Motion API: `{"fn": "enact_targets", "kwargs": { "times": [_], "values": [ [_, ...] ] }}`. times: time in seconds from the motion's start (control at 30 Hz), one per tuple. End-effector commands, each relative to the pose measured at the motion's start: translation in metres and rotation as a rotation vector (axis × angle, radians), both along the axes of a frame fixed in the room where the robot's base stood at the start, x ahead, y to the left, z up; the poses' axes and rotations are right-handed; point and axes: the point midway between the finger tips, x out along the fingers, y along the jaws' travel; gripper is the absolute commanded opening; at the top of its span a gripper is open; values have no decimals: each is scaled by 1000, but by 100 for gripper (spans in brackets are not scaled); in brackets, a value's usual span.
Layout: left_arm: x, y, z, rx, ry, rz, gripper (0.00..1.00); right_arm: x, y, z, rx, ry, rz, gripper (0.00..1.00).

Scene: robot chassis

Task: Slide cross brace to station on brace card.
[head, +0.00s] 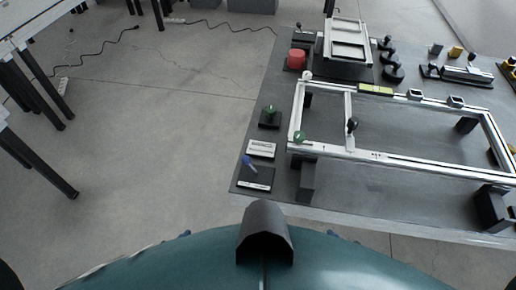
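A white rectangular frame (410,163) stands raised on black blocks on the grey table. A white cross brace (348,108) spans the frame between its long rails, near the left end. A black knob (352,125) stands on or beside the brace. A green knob (299,137) sits at the frame's near left corner. A small white card (261,149) with dark print lies left of the frame; its print is too small to read, so I cannot tell if it is the brace card. Neither of my grippers is in view.
A dark pad (258,180) with a blue-tipped object lies at the table's near left corner. Black blocks support the frame. Open floor (160,150) lies left of the table.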

Motion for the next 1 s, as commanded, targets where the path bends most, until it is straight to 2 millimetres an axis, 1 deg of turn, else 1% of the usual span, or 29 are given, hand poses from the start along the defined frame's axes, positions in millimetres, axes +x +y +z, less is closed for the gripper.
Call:
{"fn": "enact_targets", "kwargs": {
  "times": [0.43,1.0],
  "values": [
    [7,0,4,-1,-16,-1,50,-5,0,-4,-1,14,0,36],
    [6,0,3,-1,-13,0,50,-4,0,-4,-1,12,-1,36]
  ]
}}
